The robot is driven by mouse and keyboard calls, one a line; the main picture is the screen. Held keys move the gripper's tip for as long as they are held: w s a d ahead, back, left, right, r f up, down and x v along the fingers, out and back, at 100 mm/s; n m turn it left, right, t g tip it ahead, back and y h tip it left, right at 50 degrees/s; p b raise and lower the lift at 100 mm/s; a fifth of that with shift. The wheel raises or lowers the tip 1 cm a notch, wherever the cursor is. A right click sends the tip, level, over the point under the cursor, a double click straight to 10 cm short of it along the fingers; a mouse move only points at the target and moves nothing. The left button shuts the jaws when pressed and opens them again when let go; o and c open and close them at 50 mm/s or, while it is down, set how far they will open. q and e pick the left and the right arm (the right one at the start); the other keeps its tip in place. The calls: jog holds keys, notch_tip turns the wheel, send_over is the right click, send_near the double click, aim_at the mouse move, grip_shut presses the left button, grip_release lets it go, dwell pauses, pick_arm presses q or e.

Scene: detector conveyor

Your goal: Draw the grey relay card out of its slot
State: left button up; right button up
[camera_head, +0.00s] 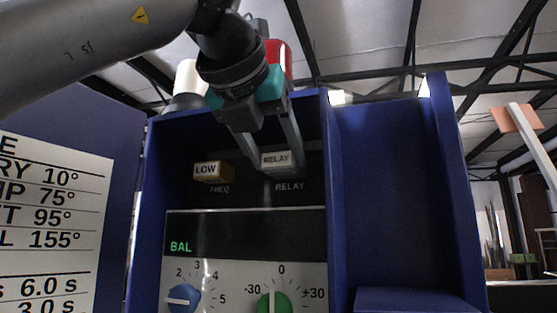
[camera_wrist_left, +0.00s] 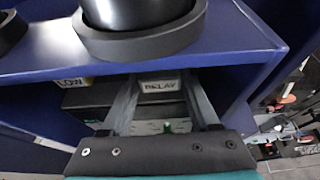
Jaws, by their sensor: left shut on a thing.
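The grey relay card (camera_head: 276,160), labelled RELAY, shows at the upper part of the blue cabinet, above the printed RELAY marking. My left gripper (camera_head: 272,160) reaches in from above with its fingers on either side of the card and is shut on it. In the left wrist view the card (camera_wrist_left: 159,87) sits between the two fingertips (camera_wrist_left: 160,88). How far the card stands in its slot cannot be told. My right gripper is in neither view.
A LOW card (camera_head: 207,171) stands left of the relay card, above FREQ. Below are a dark BAL display (camera_head: 245,236), a blue knob (camera_head: 183,298) and a green knob (camera_head: 274,304). The cabinet's top panel (camera_wrist_left: 225,42) is close above my fingers. An empty blue bay (camera_head: 390,190) is at right.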

pick_arm(q)
jog(key=s+a+b, duration=0.2)
jog(key=s, duration=0.3)
jog(key=shift+s+b, duration=0.35)
jog(key=shift+s, duration=0.05)
dwell(0.5)
